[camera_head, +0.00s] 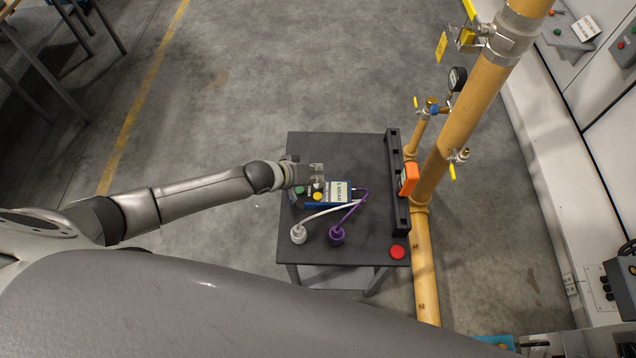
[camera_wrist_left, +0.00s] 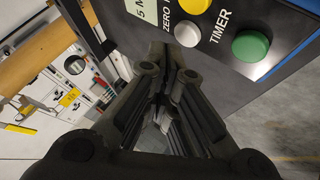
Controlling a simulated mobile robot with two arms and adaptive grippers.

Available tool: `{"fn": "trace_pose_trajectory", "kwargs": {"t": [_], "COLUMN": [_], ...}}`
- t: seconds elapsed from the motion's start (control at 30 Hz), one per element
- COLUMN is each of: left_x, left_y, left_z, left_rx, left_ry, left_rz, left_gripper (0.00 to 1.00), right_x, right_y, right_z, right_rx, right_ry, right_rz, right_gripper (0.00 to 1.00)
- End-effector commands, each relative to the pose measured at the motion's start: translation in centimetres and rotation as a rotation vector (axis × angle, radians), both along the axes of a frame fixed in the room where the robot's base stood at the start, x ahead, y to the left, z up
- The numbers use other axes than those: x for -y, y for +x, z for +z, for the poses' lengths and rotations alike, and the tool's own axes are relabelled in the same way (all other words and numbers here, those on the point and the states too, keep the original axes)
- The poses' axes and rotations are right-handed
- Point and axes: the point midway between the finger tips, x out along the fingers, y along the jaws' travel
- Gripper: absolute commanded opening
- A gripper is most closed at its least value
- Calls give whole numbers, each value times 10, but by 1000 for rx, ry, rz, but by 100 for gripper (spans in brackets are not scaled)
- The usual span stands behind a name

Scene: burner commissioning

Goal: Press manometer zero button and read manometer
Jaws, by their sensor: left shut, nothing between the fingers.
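The manometer (camera_head: 345,204), a blue-edged box with a white label, lies on a small dark table (camera_head: 300,150). In the left wrist view its dark panel (camera_wrist_left: 275,15) carries a white button (camera_wrist_left: 188,31), a yellow button (camera_wrist_left: 193,5) and a green button (camera_wrist_left: 250,46). The words ZERO and TIMER stand beside these buttons. My left gripper (camera_head: 318,180) is over the button end of the manometer. In the left wrist view its shut, empty fingertips (camera_wrist_left: 162,50) are close to the white button; I cannot tell whether they touch it. No display reading is legible. My right gripper is not in view.
A white hose plug (camera_head: 298,234) and a purple hose plug (camera_head: 337,235) stand on the table in front of the manometer. A red button (camera_head: 397,252) is at the near right corner. A yellow gas pipe (camera_head: 440,165) with valves and a gauge (camera_head: 457,78) rises beside the table.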

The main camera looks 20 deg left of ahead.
Motion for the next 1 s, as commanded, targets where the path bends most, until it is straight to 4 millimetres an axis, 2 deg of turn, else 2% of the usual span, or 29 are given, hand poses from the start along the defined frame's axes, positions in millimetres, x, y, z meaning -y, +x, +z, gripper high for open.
{"fn": "trace_pose_trajectory", "kwargs": {"t": [0.7,1.0], "left_x": [0,0], "left_y": [0,0], "left_z": [0,-9], "left_rx": [0,-2], "left_ry": [0,-1], "left_rz": [0,1], "left_gripper": [0,0], "right_x": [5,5], "right_y": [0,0], "right_z": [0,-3], "right_rx": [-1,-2], "right_ry": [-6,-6], "right_rz": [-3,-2], "right_gripper": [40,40]}}
